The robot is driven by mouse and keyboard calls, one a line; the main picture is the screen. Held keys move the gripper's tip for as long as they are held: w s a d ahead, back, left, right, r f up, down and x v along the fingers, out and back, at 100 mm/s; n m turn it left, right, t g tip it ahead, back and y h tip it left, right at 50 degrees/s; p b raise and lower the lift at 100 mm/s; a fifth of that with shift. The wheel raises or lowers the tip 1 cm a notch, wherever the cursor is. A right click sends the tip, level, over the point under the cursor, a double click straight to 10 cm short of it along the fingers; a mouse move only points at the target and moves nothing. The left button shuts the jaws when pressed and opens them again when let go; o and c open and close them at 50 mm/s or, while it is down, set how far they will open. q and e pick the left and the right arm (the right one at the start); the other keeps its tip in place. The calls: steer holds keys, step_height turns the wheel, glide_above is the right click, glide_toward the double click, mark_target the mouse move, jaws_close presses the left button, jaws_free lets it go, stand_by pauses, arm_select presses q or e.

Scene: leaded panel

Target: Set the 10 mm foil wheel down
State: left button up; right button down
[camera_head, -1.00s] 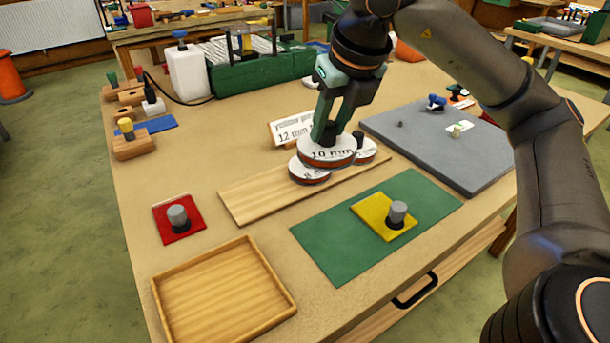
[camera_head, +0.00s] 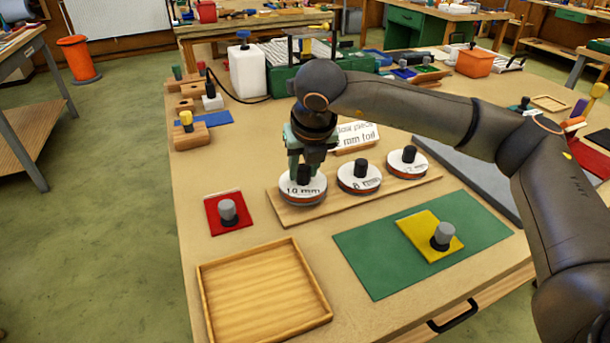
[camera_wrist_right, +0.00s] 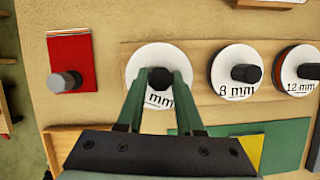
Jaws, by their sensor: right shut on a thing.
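The 10 mm foil wheel (camera_head: 302,193) is a white-topped disc with a dark knob and a reddish-brown rim. It is at the left end of the wooden board (camera_head: 330,209), on it or just above; I cannot tell which. My right gripper (camera_head: 304,172) is shut on its knob from above. In the right wrist view the fingers (camera_wrist_right: 159,84) sit on both sides of the dark knob. The 8 mm wheel (camera_head: 350,184) and the 12 mm wheel (camera_head: 400,167) stand on the board to its right, apart from it. My left gripper is not in view.
A red pad (camera_head: 213,216) with a grey-knobbed piece lies left of the board. A wooden tray (camera_head: 262,300) and a green mat (camera_head: 375,265) with a yellow pad (camera_head: 416,230) lie in front. A white sign (camera_head: 355,136) stands behind the wheels.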

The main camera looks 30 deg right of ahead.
steer(key=shift+f, duration=1.1)
steer(key=shift+f, duration=0.15)
steer(key=c, duration=0.5)
jaws_free()
steer(key=shift+c, duration=0.2)
steer(key=shift+r, duration=0.3)
steer(key=v, duration=1.1)
steer(key=shift+s+r, duration=0.15)
steer(key=shift+r, duration=0.2)
